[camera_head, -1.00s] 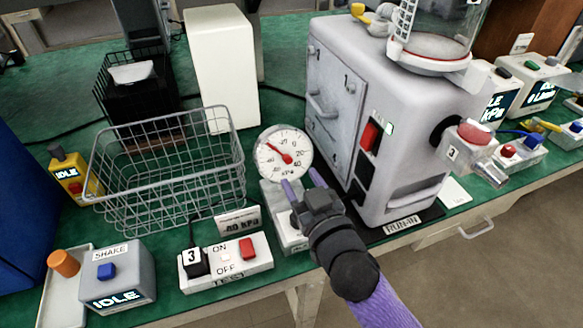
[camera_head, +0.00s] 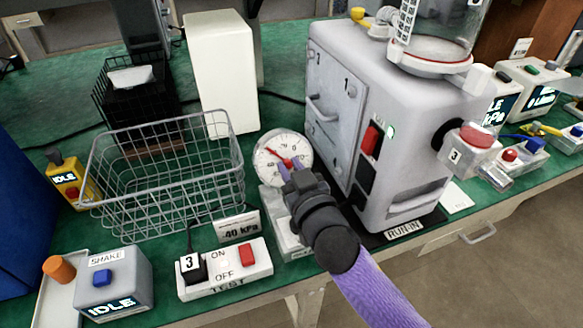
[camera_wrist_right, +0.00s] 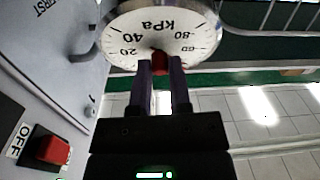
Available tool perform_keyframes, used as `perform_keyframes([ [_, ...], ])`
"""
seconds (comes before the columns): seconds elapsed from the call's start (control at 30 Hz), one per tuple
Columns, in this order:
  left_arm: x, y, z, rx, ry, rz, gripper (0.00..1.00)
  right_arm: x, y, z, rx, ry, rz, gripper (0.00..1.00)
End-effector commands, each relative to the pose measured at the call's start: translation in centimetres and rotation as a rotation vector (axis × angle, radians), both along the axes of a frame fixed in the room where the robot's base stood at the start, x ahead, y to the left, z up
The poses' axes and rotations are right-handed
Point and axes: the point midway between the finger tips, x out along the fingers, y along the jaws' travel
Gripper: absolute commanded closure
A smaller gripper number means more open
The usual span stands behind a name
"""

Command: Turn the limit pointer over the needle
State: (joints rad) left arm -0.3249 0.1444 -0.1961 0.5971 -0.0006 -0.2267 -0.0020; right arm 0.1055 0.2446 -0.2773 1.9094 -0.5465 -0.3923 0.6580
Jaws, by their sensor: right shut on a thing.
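A round white dial gauge (camera_head: 265,164) stands on a grey base left of the big grey machine. A red pointer (camera_head: 274,152) shows on its face, aimed to the upper left. I cannot tell a separate needle from it. My right gripper (camera_head: 288,167) is in front of the dial's centre and covers its lower part. In the right wrist view, the fingers of my right gripper (camera_wrist_right: 160,70) are shut on a red knob (camera_wrist_right: 160,60) at the dial's centre. The dial face (camera_wrist_right: 130,30) reads kPa there. My left gripper is not in view.
A card reading -40 kPa (camera_head: 239,227) stands behind the TEST switch box (camera_head: 225,272). A wire basket (camera_head: 165,175) is left of the gauge. The RUN-IN machine (camera_head: 400,130) stands close on the right, with a red switch (camera_head: 371,138).

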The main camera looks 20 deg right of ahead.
Motion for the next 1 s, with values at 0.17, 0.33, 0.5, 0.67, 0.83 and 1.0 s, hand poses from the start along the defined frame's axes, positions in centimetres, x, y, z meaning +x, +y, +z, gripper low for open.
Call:
perform_keyframes([
  [0.17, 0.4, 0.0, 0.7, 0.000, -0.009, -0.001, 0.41, 0.0, 0.0, 0.3, -0.032, 0.001, 0.013, 1.00],
  [0.33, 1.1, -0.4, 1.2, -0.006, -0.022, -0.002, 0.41, 0.0, -0.1, 0.0, -0.088, -0.001, 0.035, 1.00],
  [0.5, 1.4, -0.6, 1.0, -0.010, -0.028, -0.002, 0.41, 0.0, -0.1, -0.1, -0.087, -0.002, 0.035, 0.70],
  [0.67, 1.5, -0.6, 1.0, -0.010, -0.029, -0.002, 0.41, 0.0, -0.1, 0.0, -0.087, -0.002, 0.035, 0.42],
  [0.83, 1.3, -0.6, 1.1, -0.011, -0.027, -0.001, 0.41, 0.0, -0.1, 0.0, -0.086, -0.002, 0.035, 0.42],
  [1.0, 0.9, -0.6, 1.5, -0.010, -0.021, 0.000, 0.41, -1.3, -0.2, 0.0, -0.086, -0.001, 0.035, 0.42],
])
